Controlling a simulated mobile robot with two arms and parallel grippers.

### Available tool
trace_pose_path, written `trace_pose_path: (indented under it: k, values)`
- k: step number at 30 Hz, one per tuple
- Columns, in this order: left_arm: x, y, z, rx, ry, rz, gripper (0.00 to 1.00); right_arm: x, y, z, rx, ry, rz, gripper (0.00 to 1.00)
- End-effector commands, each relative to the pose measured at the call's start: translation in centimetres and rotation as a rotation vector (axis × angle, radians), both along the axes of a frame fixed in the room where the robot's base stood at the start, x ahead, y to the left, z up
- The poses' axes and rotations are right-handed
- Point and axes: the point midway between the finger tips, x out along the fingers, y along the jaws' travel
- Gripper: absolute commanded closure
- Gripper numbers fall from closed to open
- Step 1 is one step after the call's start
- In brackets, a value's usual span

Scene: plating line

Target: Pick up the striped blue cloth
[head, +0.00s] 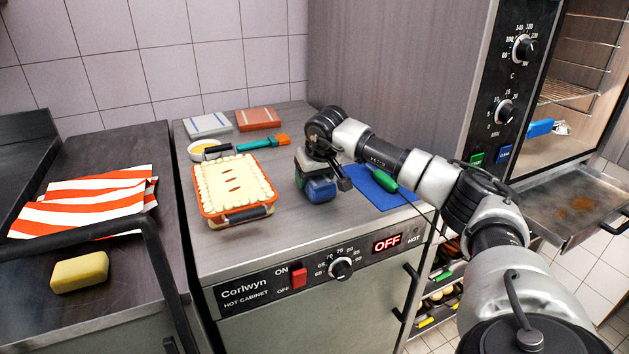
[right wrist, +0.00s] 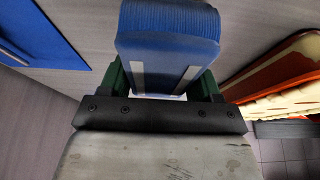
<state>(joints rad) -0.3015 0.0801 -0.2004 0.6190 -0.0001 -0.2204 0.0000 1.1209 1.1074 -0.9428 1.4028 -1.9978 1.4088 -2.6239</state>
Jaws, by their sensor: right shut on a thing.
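A folded pale cloth with blue stripes (head: 208,125) lies flat at the back left of the steel cabinet top. It is apart from both grippers. My right gripper (head: 318,178) points down over the middle of the cabinet top, nearer the front than the cloth. It is shut on a blue ribbed thing (head: 321,190). In the right wrist view the blue ribbed thing (right wrist: 168,32) fills the space between the dark green fingers of my right gripper (right wrist: 163,80). I cannot tell whether it touches the cabinet top. My left gripper is not in view.
A folded orange-red cloth (head: 258,119) lies beside the blue-striped one. A blue mat (head: 385,197) with a green-handled tool lies right. A sponge (head: 79,272) is left.

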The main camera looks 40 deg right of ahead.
Motion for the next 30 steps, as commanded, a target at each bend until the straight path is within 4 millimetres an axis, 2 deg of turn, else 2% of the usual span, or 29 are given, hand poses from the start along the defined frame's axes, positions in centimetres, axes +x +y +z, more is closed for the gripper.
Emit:
trace_pose_path:
  k: [6, 18, 24, 30]
  values:
    - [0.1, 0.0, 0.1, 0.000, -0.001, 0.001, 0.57, 0.1, 0.0, 3.6, 0.000, -0.006, 0.000, 0.64]
    - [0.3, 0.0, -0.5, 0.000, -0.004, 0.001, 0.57, -7.0, -3.9, 8.1, -0.002, -0.002, -0.003, 0.64]
    - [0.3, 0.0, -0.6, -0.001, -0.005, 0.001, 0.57, -9.1, -5.1, 9.6, 0.000, -0.001, -0.002, 0.64]
    - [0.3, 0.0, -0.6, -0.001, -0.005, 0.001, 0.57, -10.1, -5.6, 10.3, 0.000, -0.001, 0.000, 0.64]
